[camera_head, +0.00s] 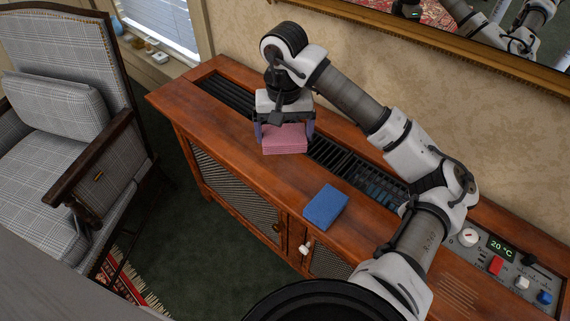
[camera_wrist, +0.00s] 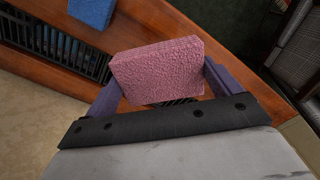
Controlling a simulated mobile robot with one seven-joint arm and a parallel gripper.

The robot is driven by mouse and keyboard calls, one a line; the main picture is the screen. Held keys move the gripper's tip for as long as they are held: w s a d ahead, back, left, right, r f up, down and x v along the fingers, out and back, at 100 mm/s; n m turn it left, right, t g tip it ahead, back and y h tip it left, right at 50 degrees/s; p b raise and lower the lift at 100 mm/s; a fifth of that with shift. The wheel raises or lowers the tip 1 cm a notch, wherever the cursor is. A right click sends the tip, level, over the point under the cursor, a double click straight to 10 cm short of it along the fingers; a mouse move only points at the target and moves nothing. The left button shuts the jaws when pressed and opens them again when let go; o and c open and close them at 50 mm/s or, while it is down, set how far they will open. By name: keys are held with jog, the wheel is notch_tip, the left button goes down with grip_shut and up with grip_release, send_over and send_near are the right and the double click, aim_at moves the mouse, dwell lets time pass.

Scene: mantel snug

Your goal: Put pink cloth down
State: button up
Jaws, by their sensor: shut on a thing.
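A folded pink cloth (camera_head: 285,139) is between the fingers of my gripper (camera_head: 285,133), over the left part of the wooden cabinet top (camera_head: 245,139). In the wrist view the pink cloth (camera_wrist: 158,72) fills the space between the two purple fingers of my gripper (camera_wrist: 160,92). The gripper is shut on it. The cloth is at or close above the cabinet top near the dark slotted vent; I cannot tell whether it touches the wood.
A blue folded cloth (camera_head: 325,207) lies on the cabinet top to the right. A dark vent grille (camera_head: 330,157) runs along the top. A control panel (camera_head: 503,258) with knobs is at the right end. A plaid armchair (camera_head: 60,110) stands left. Bare wood lies between the cloths.

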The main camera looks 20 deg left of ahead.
aim_at(284, 176)
notch_tip(284, 176, down, 13)
jog(key=shift+r+p, duration=0.1)
jog(key=shift+p, duration=0.6)
jog(key=shift+f+b, duration=0.25)
jog(key=shift+b, duration=0.05)
jog(key=o, duration=0.8)
jog(key=shift+r, duration=0.15)
jog(key=shift+r+p, duration=0.2)
jog(key=shift+p, duration=0.25)
jog(key=shift+w+r+b, duration=0.1)
jog(key=shift+r+b, duration=0.2)
jog(key=shift+b, duration=0.05)
notch_tip(284, 176, up, 11)
jog(key=shift+r+b, duration=0.1)
jog(key=shift+b, duration=0.85)
